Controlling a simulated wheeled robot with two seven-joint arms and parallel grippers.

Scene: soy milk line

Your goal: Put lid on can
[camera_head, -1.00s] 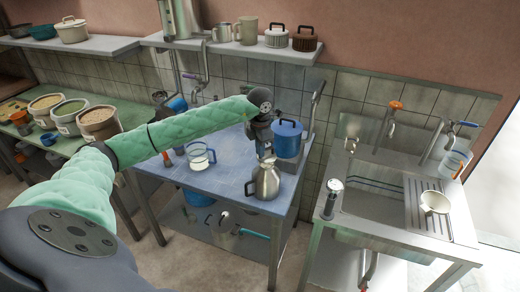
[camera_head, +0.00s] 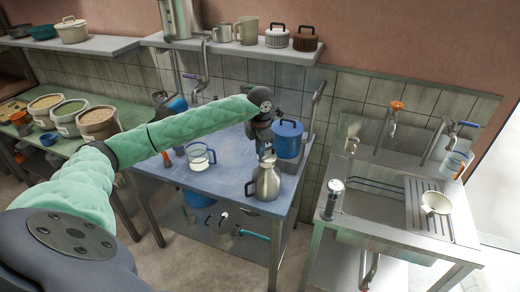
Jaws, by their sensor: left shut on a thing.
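The steel can (camera_head: 266,184) stands upright on the blue table, near its front right edge, with its handle toward the left. My left gripper (camera_head: 265,153) points down directly over the can's mouth. It is shut on a small grey lid (camera_head: 267,159), mostly hidden by the fingers. The lid is at the top of the can; I cannot tell whether it touches the rim. My right gripper is not in view.
A blue lidded pot (camera_head: 289,141) stands close behind the can. A glass measuring jug (camera_head: 200,157) with white liquid is to the left. The blue table (camera_head: 222,184) is clear in front. A sink (camera_head: 378,211) is at the right.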

